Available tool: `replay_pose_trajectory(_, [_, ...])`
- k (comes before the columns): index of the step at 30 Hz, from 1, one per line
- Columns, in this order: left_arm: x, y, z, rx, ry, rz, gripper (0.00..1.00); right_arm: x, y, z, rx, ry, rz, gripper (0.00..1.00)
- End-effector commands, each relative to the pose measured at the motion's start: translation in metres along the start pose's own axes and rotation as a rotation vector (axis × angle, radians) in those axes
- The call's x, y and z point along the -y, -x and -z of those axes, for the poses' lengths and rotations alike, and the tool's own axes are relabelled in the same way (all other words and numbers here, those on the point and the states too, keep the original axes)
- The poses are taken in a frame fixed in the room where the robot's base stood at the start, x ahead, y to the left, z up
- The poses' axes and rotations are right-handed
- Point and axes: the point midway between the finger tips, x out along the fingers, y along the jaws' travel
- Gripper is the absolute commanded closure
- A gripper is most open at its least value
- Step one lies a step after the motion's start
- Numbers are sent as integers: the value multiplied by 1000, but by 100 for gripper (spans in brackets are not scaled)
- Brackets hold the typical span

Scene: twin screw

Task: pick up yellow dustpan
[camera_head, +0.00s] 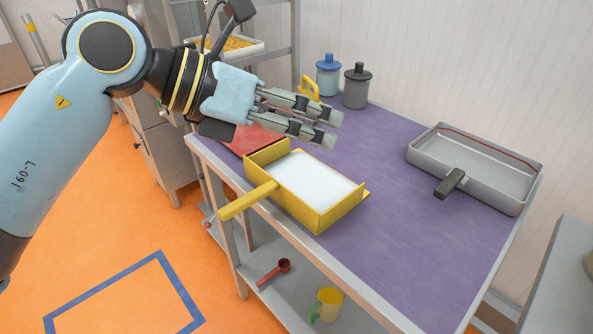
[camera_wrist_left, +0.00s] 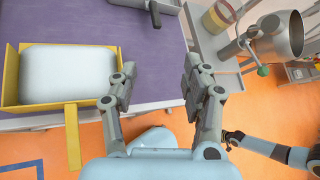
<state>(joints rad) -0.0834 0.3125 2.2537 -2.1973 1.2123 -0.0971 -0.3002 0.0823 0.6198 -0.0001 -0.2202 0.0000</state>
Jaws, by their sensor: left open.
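The yellow dustpan (camera_head: 318,213) lies on the purple table top with a white slab-like load in it. Its yellow handle (camera_head: 248,201) sticks out over the table's front edge, toward the lower left. My left gripper (camera_head: 333,130) is above and behind the dustpan in the head view, open and empty. In the left wrist view the dustpan (camera_wrist_left: 12,75) is at the left, its handle (camera_wrist_left: 73,138) pointing down, and my left gripper (camera_wrist_left: 158,82) is open to the right of it, apart from it. My right gripper is not seen in the head view.
A grey tray (camera_head: 425,160) with a black handle sits at the table's right. A blue-lidded jar (camera_head: 328,78) and a dark jar (camera_head: 356,88) stand at the back. A red item (camera_head: 250,139) lies beside the dustpan. The lower shelf holds a red scoop (camera_head: 274,271) and yellow mug (camera_head: 327,305).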

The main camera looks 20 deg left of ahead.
Motion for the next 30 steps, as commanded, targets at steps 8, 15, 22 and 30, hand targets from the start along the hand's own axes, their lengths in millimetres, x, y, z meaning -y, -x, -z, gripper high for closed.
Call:
replay_pose_trajectory(8, [-95, 46, 68, -511, -96, -399, 52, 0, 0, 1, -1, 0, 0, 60])
replay_pose_trajectory(15, [-117, 36, 92, -580, -82, -451, 52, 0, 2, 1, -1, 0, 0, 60])
replay_pose_trajectory(22, [-129, 16, 105, -577, -87, -452, 52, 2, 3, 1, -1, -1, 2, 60])
replay_pose_trajectory(30, [-143, -6, 129, -577, -85, -450, 52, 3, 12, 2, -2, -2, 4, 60])
